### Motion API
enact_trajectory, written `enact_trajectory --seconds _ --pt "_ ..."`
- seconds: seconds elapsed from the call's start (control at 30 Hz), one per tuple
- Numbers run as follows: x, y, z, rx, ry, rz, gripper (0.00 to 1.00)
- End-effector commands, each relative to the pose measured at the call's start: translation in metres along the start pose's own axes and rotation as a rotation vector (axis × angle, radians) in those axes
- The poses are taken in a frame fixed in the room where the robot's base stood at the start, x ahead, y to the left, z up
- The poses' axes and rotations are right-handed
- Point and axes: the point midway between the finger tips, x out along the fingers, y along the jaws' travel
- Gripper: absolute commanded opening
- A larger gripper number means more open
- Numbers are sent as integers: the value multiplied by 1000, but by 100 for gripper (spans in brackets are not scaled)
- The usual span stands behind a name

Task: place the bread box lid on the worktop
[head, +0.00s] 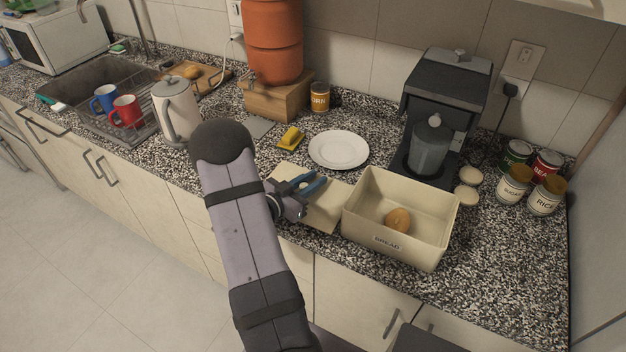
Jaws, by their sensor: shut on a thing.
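The bread box (365,219) is an open cream bin marked BREAD on the worktop (480,290), with a brown roll (398,219) inside. The bread box lid (325,212) is a flat cream panel just left of the box. My gripper (313,186), with blue fingers, is shut on the lid near its upper side. The lid lies flat at or very close to the worktop; I cannot tell whether it touches. My arm and wrist hide the lid's left part.
A white plate (338,149) and yellow sponge (291,138) lie behind the lid. A coffee machine (445,90) stands behind the box. Several cans (545,196) and pale round items (467,194) are at right. A kettle (178,110) stands left. The front right worktop is clear.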

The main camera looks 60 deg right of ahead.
Motion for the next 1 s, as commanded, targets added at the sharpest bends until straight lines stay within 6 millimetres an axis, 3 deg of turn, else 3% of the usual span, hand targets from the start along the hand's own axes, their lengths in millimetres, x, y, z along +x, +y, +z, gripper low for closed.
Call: enact_trajectory --seconds 0.2,0.23,0.3,0.73,1.0 --pt "1 0 4 1 1 0 0" --pt "1 0 3 0 0 0 26" --pt "0 0 3 0 0 0 40" --pt "-1 0 -2 0 -1 0 40" --pt "-37 -2 1 0 -1 -6 40"
